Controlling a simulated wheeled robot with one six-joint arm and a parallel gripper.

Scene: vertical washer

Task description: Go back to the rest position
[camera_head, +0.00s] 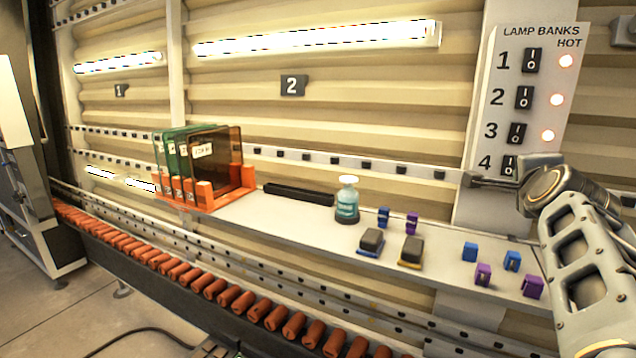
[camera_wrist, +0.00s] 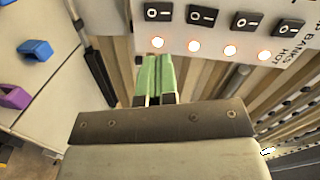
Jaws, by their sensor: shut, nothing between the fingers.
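My arm reaches in from the right in the camera_head view. My gripper (camera_head: 468,180) is at the lower left of the lamp switch panel (camera_head: 541,75), close to switch 4 (camera_head: 509,165). In the camera_wrist view its two greenish fingers (camera_wrist: 156,78) are together and hold nothing. The panel (camera_wrist: 220,32) shows there with several rocker switches and a row of lit red lamps. In the camera_head view the lamps beside switches 1, 2 and 3 are lit; my arm hides the area beside switch 4. Whether the fingers touch the panel cannot be told.
A shelf (camera_head: 316,222) runs below the panel with blue and purple clips, two dark blocks (camera_head: 411,251), a spray-like bottle (camera_head: 347,202) and an orange rack (camera_head: 205,197) of tinted plates. A roller conveyor (camera_head: 215,290) runs in front. Room above the shelf's middle is free.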

